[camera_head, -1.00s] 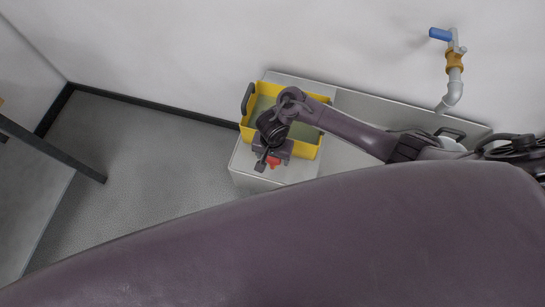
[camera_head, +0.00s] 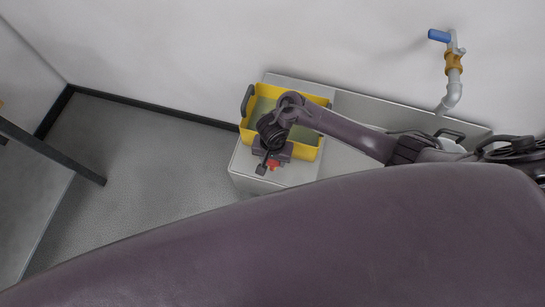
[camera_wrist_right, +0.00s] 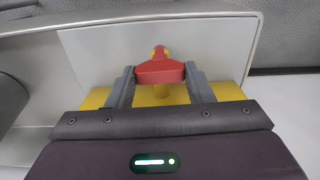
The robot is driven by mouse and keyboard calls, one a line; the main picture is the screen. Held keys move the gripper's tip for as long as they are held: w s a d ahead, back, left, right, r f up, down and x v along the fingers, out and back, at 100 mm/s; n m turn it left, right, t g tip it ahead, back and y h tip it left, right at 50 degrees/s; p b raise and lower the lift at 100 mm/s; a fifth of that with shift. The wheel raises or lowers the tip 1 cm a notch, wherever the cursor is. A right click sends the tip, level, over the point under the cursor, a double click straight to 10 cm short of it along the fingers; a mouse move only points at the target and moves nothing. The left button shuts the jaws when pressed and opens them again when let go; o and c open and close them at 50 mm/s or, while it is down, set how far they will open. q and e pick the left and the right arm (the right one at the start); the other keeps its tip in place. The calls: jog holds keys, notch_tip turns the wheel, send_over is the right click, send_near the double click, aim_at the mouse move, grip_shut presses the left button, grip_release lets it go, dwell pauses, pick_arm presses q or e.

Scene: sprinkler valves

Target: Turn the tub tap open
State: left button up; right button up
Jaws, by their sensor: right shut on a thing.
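The yellow tub (camera_head: 309,150) stands on a light grey stand against the wall, with liquid inside. Its tap has a red handle (camera_wrist_right: 160,72), which also shows in the head view (camera_head: 274,164) at the tub's front side. My right gripper (camera_wrist_right: 160,74) is shut on the red handle, one finger on each side of it. In the head view my right gripper (camera_head: 267,165) is over the tub's front edge and partly covers the tap. The tap's body is mostly hidden. My left gripper is not in view.
A wall pipe with a blue lever (camera_head: 439,36) and a brass valve (camera_head: 453,62) is at the upper right. The grey stand (camera_head: 246,168) extends right along the wall. A dark table leg is at left. The floor between is clear.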

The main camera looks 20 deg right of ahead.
jog(key=n+p, duration=0.2)
jog(key=n, duration=0.1)
jog(key=shift+r, duration=0.2)
jog(key=n+p, duration=0.2)
jog(key=n, duration=0.2)
jog(key=shift+f+n, duration=0.1)
jog(key=shift+n, duration=0.3)
jog(key=n+p, duration=0.1)
jog(key=n, duration=0.3)
jog(key=shift+n, duration=0.3)
jog(key=n, duration=0.5)
jog(key=shift+f, duration=0.1)
jog(key=shift+n, duration=0.3)
jog(key=o, duration=1)
notch_tip(320, 180, up, 8)
jog(key=shift+f+p, duration=0.1)
jog(key=shift+p, duration=0.8)
